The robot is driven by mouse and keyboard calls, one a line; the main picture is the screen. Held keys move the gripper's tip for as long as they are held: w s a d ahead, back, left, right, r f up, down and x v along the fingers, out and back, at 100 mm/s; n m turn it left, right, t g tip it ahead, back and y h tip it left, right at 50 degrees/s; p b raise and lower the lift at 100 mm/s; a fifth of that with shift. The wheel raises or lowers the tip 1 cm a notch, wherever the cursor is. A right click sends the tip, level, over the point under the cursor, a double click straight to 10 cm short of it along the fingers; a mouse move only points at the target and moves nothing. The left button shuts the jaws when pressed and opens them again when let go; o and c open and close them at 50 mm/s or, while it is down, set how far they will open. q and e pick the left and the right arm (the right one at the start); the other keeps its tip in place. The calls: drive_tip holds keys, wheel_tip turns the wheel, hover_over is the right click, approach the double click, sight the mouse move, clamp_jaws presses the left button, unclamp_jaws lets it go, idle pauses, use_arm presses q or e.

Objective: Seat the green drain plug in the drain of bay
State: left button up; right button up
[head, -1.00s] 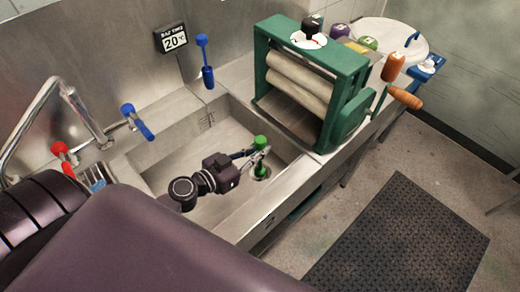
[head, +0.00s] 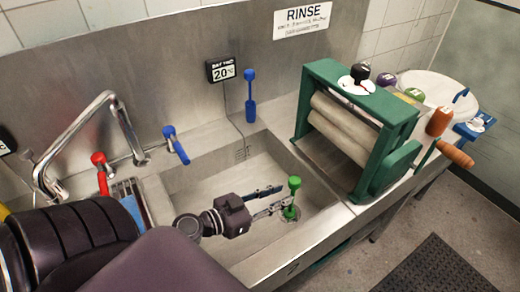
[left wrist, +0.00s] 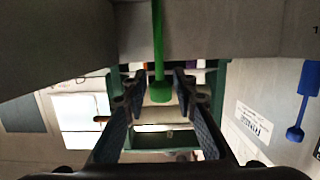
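The green drain plug (head: 294,183) stands upright at the right end of the sink basin, its lower end over the drain (head: 291,214). I cannot tell whether it is fully seated. My left gripper (head: 284,196) is low in the basin, just left of the plug's stem, with its fingers parted. In the left wrist view, which looks upside down, the plug's stem and knob (left wrist: 160,92) show between the spread fingertips (left wrist: 157,85), with gaps on both sides. My right gripper is not in view.
A green-framed roller wringer (head: 360,120) stands right of the basin. A tap with red (head: 100,170) and blue (head: 176,145) handles is at the left.

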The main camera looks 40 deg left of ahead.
use_arm(q)
drive_tip(key=b+v, duration=0.3)
drive_tip(key=v, duration=0.3)
drive_tip(key=shift+s, duration=0.35)
drive_tip(key=shift+a+r, duration=0.1)
drive_tip(key=shift+r, duration=0.1)
